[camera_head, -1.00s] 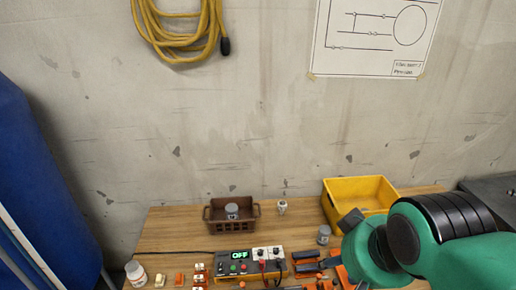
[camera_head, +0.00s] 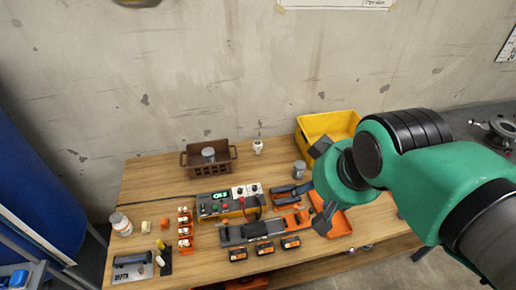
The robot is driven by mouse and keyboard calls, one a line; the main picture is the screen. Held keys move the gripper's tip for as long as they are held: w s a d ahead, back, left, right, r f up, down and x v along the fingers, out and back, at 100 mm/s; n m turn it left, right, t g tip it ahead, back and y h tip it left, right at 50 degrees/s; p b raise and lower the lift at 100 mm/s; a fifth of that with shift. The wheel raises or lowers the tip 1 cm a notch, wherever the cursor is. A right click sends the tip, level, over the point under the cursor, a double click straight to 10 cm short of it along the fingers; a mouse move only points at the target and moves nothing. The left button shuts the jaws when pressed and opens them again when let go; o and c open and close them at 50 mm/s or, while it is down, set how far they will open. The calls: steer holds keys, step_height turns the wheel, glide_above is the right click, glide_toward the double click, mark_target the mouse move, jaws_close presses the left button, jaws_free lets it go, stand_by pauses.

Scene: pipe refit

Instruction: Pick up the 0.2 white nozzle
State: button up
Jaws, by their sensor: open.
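No label reading 0.2 can be made out, so I cannot tell which white piece is the 0.2 nozzle. A small white fitting (camera_head: 258,147) stands upright at the back of the wooden table, right of the brown basket. Several small white-topped pieces (camera_head: 184,226) sit in a row of orange holders at the left middle. A small white piece (camera_head: 160,261) lies at the front left. My gripper (camera_head: 317,185) is open, its dark fingers apart, over the right part of the table.
A brown basket (camera_head: 184,160) holds a grey-lidded jar. A yellow bin (camera_head: 303,124) stands at the back right. A control box (camera_head: 212,212) with a green display, a grey jar (camera_head: 299,169) and orange-black tools (camera_head: 262,230) fill the middle. The table's back left (camera_head: 150,185) is clear.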

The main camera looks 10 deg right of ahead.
steer(key=shift+w+r, duration=0.1)
steer(key=n+g+y+p, duration=0.1)
steer(key=n+p, duration=0.1)
steer(key=n, duration=0.2)
glide_above(259, 145)
steer(key=s+d, duration=0.2)
steer(key=s, duration=0.1)
step_height(259, 145, down, 36)
steer(key=shift+s+a+r, duration=0.15)
steer(key=shift+s+a, duration=0.05)
steer(key=shift+a, duration=0.05)
steer(key=shift+b+x, duration=0.45)
steer(key=shift+x, duration=3.85)
